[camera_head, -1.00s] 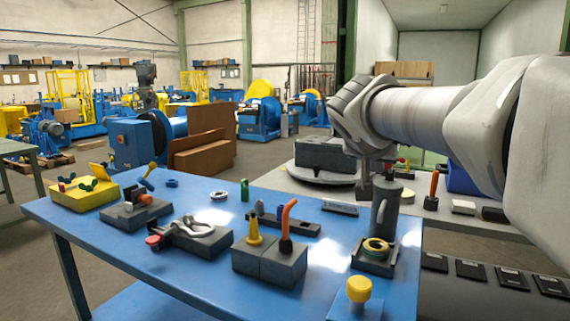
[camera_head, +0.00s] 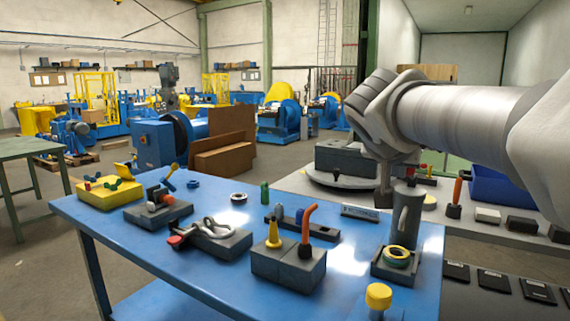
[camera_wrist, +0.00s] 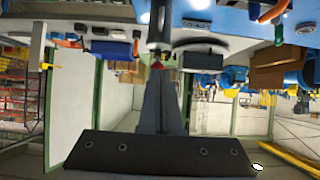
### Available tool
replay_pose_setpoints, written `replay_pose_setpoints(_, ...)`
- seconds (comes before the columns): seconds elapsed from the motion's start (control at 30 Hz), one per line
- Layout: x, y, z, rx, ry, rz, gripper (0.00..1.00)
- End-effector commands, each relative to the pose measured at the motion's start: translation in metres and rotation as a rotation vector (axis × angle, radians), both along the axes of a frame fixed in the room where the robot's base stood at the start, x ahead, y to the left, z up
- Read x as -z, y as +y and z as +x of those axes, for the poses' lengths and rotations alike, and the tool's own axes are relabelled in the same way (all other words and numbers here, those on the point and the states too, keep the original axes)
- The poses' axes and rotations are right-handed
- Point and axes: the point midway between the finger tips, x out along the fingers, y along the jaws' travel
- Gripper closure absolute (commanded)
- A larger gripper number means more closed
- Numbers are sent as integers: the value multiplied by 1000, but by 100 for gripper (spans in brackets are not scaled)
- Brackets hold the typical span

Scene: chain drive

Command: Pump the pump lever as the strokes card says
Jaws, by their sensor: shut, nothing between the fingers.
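My gripper (camera_head: 385,203) is shut and empty, pointing down over the back right of the blue table. In the wrist view its shut fingers (camera_wrist: 160,75) run up the middle of the picture. A grey upright cylinder with a slot (camera_head: 407,216) stands just right of the gripper. I cannot tell for sure which part is the pump lever; an orange bent handle (camera_head: 308,222) rises from a grey block, and an orange-topped upright handle (camera_head: 457,189) stands on the rear bench. A small dark plate with pale markings (camera_head: 360,212) lies left of the gripper; its text is unreadable.
The blue table (camera_head: 215,285) also holds a yellow box (camera_head: 108,194), a clamp-like fixture (camera_head: 212,240) and a yellow knob (camera_head: 378,296) at the front right. The rear bench bears a round turntable (camera_head: 340,181) and a blue bin (camera_head: 500,187). Black cards lie at lower right.

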Motion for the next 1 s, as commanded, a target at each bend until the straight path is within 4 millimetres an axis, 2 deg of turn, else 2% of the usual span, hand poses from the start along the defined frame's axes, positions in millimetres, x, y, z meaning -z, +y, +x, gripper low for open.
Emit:
replay_pose_setpoints(0.23, -12, -2, 4, 1, 11, 4, 100)
replay_pose_setpoints(1.0, -92, -25, 43, -3, 131, 73, 100)
